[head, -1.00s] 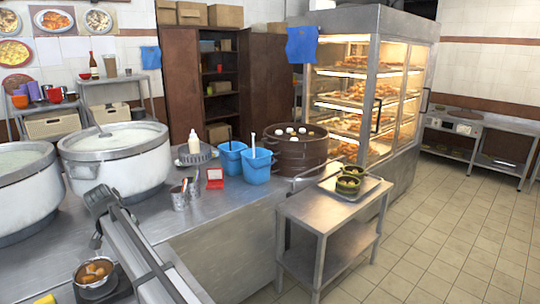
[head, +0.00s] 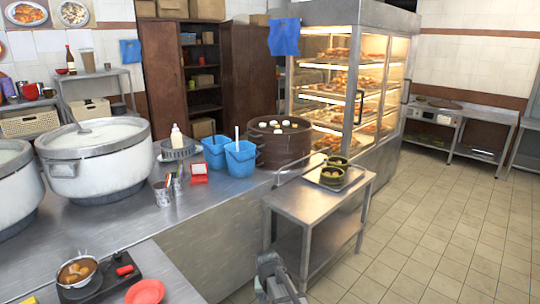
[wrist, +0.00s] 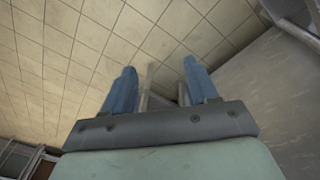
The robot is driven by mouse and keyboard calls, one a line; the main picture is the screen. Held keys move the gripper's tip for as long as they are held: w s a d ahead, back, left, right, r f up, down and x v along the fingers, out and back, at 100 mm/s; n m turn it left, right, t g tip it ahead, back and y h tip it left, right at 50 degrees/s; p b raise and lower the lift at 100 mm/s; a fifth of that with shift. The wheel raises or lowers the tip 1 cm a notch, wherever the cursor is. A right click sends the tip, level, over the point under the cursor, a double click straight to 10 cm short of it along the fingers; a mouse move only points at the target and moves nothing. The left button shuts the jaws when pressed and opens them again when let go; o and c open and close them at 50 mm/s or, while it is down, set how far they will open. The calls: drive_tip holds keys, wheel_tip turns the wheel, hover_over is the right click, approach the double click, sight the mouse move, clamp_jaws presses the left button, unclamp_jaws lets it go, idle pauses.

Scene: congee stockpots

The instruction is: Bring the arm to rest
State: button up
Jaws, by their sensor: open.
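My gripper (wrist: 160,84) shows in the wrist view with its two blue fingers spread apart. Nothing is held between them; beyond them lie floor tiles and thin metal legs or rails, blurred. In the head view, a grey part of my arm rises from the bottom edge, right of the counter and in front of the small steel side table (head: 318,205). The fingertips cannot be made out there. My arm appears clear of the counter top (head: 130,215).
Two large pots stand on the counter, the nearer-to-centre pot (head: 95,170) with a ladle. Blue buckets (head: 240,163), a steamer (head: 280,148) and a red plate (head: 145,292) are also there. A tray with green-rimmed bowls (head: 335,170) sits on the side table. Floor (head: 430,220) at right is clear.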

drive_tip(key=s+d+f+g, duration=0.1)
drive_tip(key=s+d+f, duration=0.3)
drive_tip(key=s+d, duration=0.35)
drive_tip(key=s+d+f, duration=0.3)
drive_tip(key=s+d, duration=0.3)
drive_tip(key=d, duration=0.3)
drive_tip(key=s+f+g, duration=0.3)
drive_tip(key=s+f, duration=0.7)
drive_tip(key=s, duration=0.4)
drive_tip(key=s+f+g, duration=0.4)
drive_tip(key=s+f, duration=0.6)
drive_tip(key=s, duration=0.5)
drive_tip(key=shift+f+y, duration=0.25)
drive_tip(key=shift+y, duration=0.15)
